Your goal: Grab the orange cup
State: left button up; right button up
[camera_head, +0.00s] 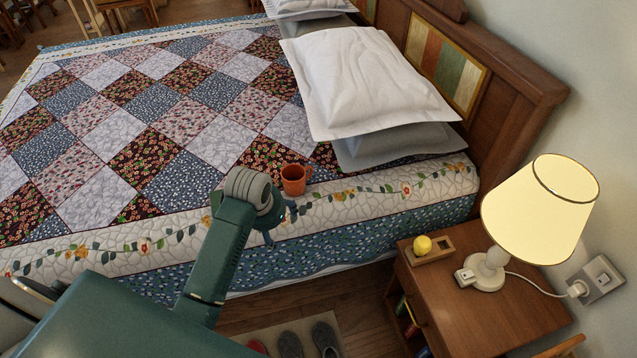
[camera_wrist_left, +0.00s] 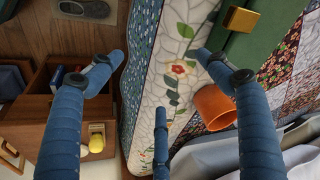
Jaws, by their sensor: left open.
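The orange cup (camera_head: 294,179) stands on the near edge of the quilted bed, with its handle toward the right. It also shows in the wrist view (camera_wrist_left: 214,107), right of centre, partly covered by a blue finger. My left gripper (camera_head: 279,215) is just in front of the cup on the near side, over the floral border of the quilt. In the wrist view, its blue fingers (camera_wrist_left: 160,75) are spread apart with nothing held between them. The cup is beside the right finger; whether they touch, I cannot tell. My right gripper is not in view.
The patchwork bed (camera_head: 110,215) fills the left and middle. White pillows (camera_head: 355,80) lie behind the cup by the headboard. A wooden nightstand (camera_head: 510,310) at right bears a lamp (camera_head: 540,210) and a yellow ball (camera_head: 422,245). Slippers (camera_head: 290,344) lie on the floor.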

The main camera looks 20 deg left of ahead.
pick_arm(q)
jog(key=h, duration=0.1)
send_near(294, 171)
jog(key=s+r, duration=0.3)
jog(key=x, duration=0.3)
jog(key=d+x, duration=0.1)
jog(key=x, duration=0.6)
jog(key=shift+w+d, duration=0.15)
jog(key=shift+t, duration=0.3)
jog(key=shift+r, duration=0.1)
jog(key=shift+c, duration=0.6)
jog(key=c, duration=1.3)
